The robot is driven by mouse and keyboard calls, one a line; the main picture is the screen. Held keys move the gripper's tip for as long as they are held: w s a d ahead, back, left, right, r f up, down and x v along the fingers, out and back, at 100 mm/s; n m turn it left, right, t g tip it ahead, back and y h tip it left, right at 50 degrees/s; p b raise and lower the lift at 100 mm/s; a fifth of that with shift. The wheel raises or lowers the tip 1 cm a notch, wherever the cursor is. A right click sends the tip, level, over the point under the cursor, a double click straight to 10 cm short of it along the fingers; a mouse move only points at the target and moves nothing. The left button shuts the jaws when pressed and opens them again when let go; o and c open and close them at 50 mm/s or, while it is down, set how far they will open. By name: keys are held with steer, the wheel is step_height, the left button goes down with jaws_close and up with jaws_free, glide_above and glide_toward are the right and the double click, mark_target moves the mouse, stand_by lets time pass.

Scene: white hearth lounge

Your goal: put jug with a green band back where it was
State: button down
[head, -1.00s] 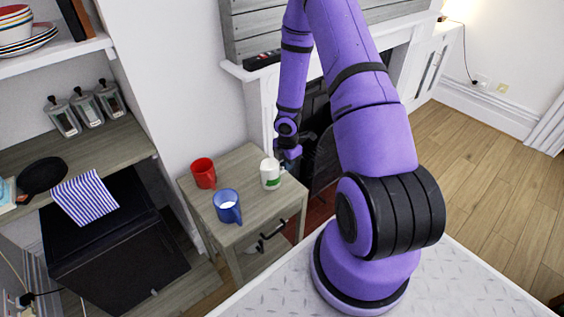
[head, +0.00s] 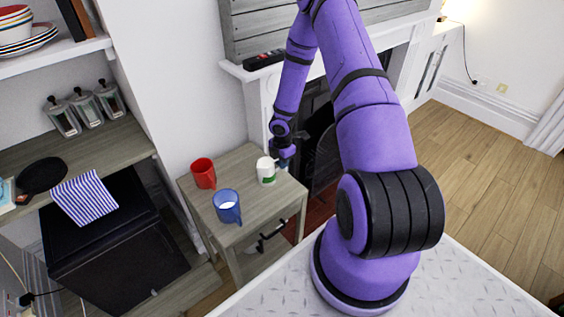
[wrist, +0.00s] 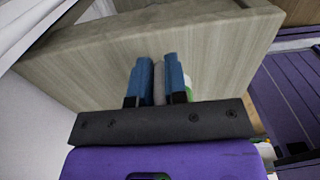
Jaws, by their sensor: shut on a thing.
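The white jug with a green band (head: 265,171) is at the right back part of the small wooden side table (head: 240,200), upright or nearly so. I cannot tell whether its base touches the tabletop. My gripper (head: 284,160) reaches it from the right. In the wrist view my gripper's blue fingers (wrist: 158,80) are shut on a grey-white part between them, likely the jug's handle. A strip of the jug's green and white body (wrist: 190,88) shows behind the right finger; the rest is hidden.
The fireplace (head: 318,150) is close on the right, the white wall behind. The table's front right corner is clear.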

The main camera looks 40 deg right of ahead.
steer(key=c, duration=1.1)
jaws_free()
steer(key=shift+f, duration=0.1)
steer(key=shift+c, duration=0.2)
step_height(320, 180, up, 12)
steer(key=shift+r, duration=0.1)
steer(key=s+a+r+m+t+h, duration=0.1)
steer(key=s+a+r+m+h, duration=0.2)
steer(key=r, duration=1.1)
steer(key=s+a+r+m, duration=0.3)
steer(key=a+r+m, duration=0.25)
steer(key=r, duration=0.95)
steer(key=s+a+r+m+t+y, duration=0.1)
steer(key=s+a+r+m, duration=0.3)
steer(key=s, duration=0.6)
steer(key=s+a+r+m+t+y, duration=0.2)
steer(key=s+a+r+m+t, duration=0.1)
steer(key=s+a+r+m, duration=0.2)
steer(key=shift+s+a+r, duration=1.05)
steer(key=shift+s+r, duration=0.95)
steer(key=shift+s, duration=0.75)
